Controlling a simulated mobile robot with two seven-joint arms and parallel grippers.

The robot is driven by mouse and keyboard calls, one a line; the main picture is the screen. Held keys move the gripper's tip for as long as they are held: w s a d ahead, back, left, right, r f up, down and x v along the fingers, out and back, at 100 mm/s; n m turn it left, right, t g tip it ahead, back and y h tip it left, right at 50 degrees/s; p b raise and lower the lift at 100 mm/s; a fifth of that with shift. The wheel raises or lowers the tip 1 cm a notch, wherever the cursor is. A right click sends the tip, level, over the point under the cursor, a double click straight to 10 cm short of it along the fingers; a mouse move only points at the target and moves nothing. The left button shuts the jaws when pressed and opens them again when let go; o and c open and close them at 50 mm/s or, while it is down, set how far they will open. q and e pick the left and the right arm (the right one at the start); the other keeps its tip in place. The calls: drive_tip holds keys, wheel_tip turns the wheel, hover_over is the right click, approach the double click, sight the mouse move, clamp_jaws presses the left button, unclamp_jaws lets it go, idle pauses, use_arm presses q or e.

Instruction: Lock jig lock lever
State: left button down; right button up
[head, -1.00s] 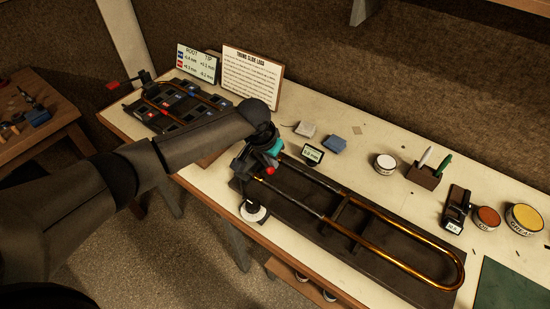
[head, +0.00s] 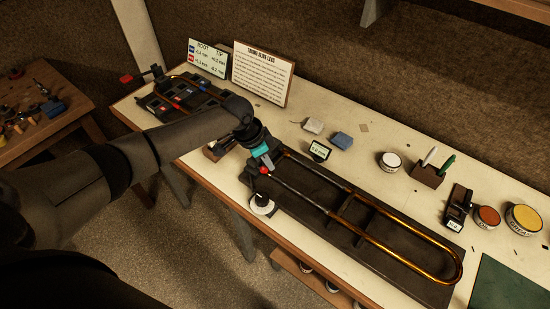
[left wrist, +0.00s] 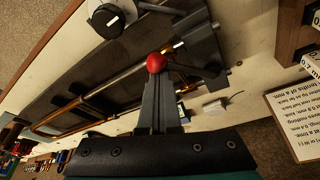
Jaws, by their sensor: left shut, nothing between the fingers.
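The jig is a long dark board (head: 400,267) holding a brass slide (head: 405,243). A red ball knob (head: 264,170), apparently the lock lever's end, is at its left end. In the left wrist view the red knob (left wrist: 156,62) is just at the tips of my left gripper (left wrist: 157,78). The grey fingers are together with nothing between them, and I cannot tell if they touch the knob. In the head view my left gripper (head: 262,160) points down at this end. My right gripper is not in view.
A round dial with a black knob (head: 262,205) is close to the gripper. A small display (head: 319,150) stands behind the board. A text card (head: 263,72) and another rack (head: 183,100) with a red-handled lever (head: 127,78) are at the left. Tins and a pen holder (head: 428,176) are at the right.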

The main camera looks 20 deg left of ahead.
use_arm(q)
drive_tip(key=a+m, duration=0.1)
drive_tip(key=m+b, duration=0.1)
drive_tip(key=m, duration=0.1)
drive_tip(key=shift+s+a+f+g, duration=0.15)
drive_tip(key=shift+s+a+g, duration=0.15)
drive_tip(key=shift+s+a, duration=0.1)
drive_tip(key=shift+s+a+m+g+h+b, duration=0.2)
drive_tip(key=shift+a+m+g+h+b, duration=0.15)
drive_tip(key=shift+a+m, duration=0.55)
drive_tip(key=shift+a, duration=0.7)
